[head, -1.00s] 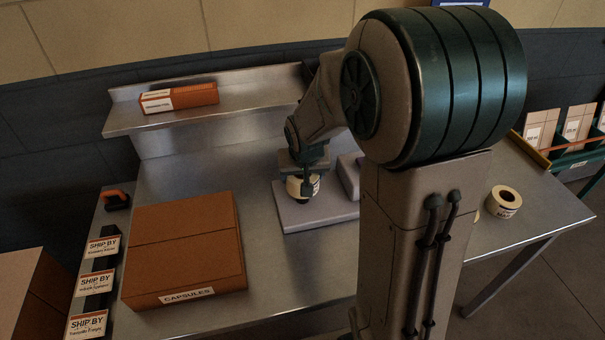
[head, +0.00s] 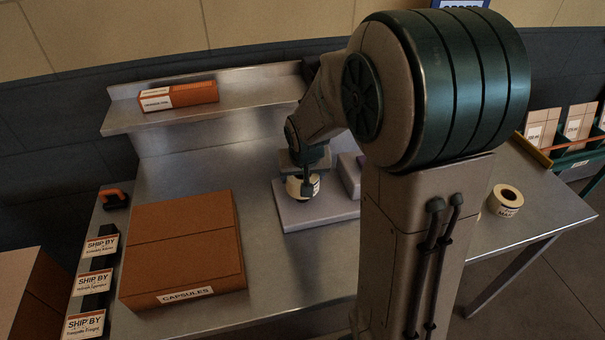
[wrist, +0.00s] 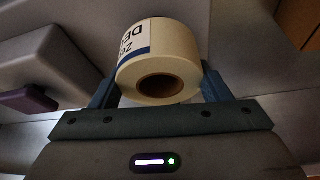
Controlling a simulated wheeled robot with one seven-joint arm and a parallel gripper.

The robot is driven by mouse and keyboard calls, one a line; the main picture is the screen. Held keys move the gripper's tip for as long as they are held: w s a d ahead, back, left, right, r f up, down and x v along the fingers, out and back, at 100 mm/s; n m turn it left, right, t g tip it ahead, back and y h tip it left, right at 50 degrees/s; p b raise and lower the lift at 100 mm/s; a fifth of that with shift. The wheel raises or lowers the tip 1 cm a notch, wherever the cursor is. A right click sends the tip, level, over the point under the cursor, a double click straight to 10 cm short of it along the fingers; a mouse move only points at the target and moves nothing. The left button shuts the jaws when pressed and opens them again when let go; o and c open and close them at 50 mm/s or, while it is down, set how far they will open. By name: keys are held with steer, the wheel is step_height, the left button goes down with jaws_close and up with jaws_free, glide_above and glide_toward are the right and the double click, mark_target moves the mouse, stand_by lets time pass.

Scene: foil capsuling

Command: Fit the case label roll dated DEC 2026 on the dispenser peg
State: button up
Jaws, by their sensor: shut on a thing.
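A cream label roll (wrist: 185,50) sits between the two fingers of my gripper (wrist: 158,86) in the wrist view. Its label has a blue edge and dark print starting "DE"; the rest is turned away. Its dark core opening faces the wrist camera. In the head view my gripper (head: 306,182) holds this roll (head: 294,188) over a flat grey base (head: 310,216), probably the dispenser's. I cannot tell whether the roll touches anything below. No peg can be made out. A second roll (head: 505,199), with print starting "MA", lies on the table at right.
A brown capsules carton (head: 182,250) fills the left of the metal table (head: 270,275). A shelf (head: 245,97) holds an orange box (head: 178,96). Ship-by signs (head: 94,282) line the left edge.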

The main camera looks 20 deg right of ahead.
steer(key=shift+f+b, duration=1.8)
steer(key=shift+f, duration=0.3)
steer(key=o, duration=1.2)
steer(key=shift+c, duration=0.2)
steer(key=shift+r, duration=0.1)
steer(key=v, duration=1.3)
steer(key=shift+s+r, duration=0.15)
steer(key=shift+r, duration=0.2)
